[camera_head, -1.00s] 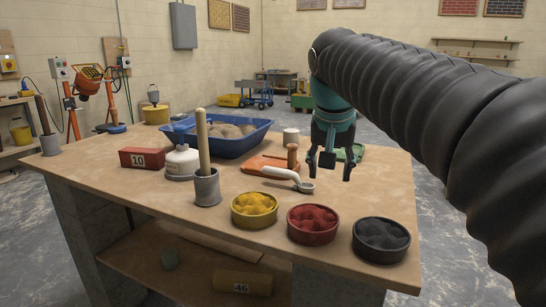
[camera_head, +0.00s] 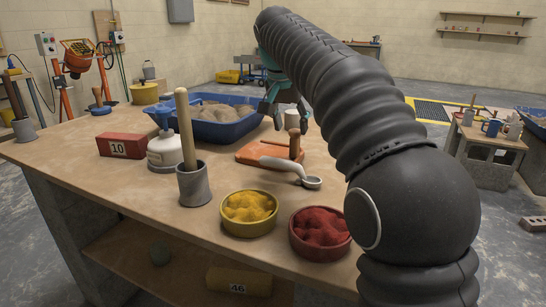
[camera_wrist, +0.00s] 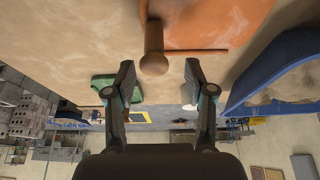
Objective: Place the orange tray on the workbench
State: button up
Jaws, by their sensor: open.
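The orange tray (camera_head: 262,152) lies flat on the workbench (camera_head: 95,185), towards its far right part. A short wooden cylinder (camera_head: 294,143) stands upright at the tray's right side; it also shows in the wrist view (camera_wrist: 154,50), beside the orange surface (camera_wrist: 225,22). My gripper (camera_head: 286,114) is open and empty, behind the tray and near the right end of the blue tub. In the wrist view its two fingers (camera_wrist: 159,82) are spread apart, with the wooden cylinder's end between and beyond them. I cannot tell whether anything touches.
A blue tub (camera_head: 235,130) of sandy material is behind the tray. A yellow bowl (camera_head: 249,222), a red bowl (camera_head: 320,243), a grey pot with a stick (camera_head: 194,186) and a red box (camera_head: 122,146) stand nearby. My arm hides the bench's right part.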

aim_at(296, 145)
jog(key=shift+s+d+b+x, duration=0.15)
jog(key=shift+b+x, duration=0.15)
jog(key=shift+x, duration=1.5)
jog(key=shift+s+d+b+x, duration=0.1)
jog(key=shift+b+x, duration=0.2)
jog(key=shift+x, duration=1.5)
grip_shut()
